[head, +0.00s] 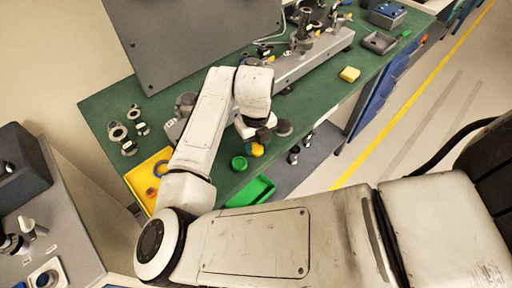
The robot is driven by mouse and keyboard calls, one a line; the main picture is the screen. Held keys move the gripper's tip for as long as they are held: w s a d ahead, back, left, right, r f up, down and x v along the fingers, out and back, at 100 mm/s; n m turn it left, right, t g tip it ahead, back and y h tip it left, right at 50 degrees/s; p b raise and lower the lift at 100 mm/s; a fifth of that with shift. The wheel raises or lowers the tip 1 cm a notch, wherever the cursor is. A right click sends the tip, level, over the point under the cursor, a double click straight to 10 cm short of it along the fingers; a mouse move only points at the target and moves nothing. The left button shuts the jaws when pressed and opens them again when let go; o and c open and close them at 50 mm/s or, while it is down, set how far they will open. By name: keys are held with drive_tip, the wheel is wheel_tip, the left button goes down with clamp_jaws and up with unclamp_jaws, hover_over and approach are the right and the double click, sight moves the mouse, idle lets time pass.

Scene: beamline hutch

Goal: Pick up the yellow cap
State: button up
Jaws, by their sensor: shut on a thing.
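The yellow cap (258,150) shows as a small yellow patch just below my gripper (257,143), over the front part of the green bench top (310,110). My gripper is shut on the yellow cap. The fingers are small and partly hidden by the wrist, so the exact grip cannot be made out. I cannot tell whether the cap touches the bench.
A green cap (239,163) stands close to the left of my gripper. A green tray (250,192) and a yellow tray (135,181) lie near the front edge.

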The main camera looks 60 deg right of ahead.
drive_tip(key=shift+r, duration=0.55)
drive_tip(key=s+a+r+b, duration=0.1)
drive_tip(key=s+r+b, duration=0.1)
drive_tip(key=s+r, duration=1)
drive_tip(key=shift+s+b, duration=0.4)
drive_tip(key=shift+s, duration=0.6)
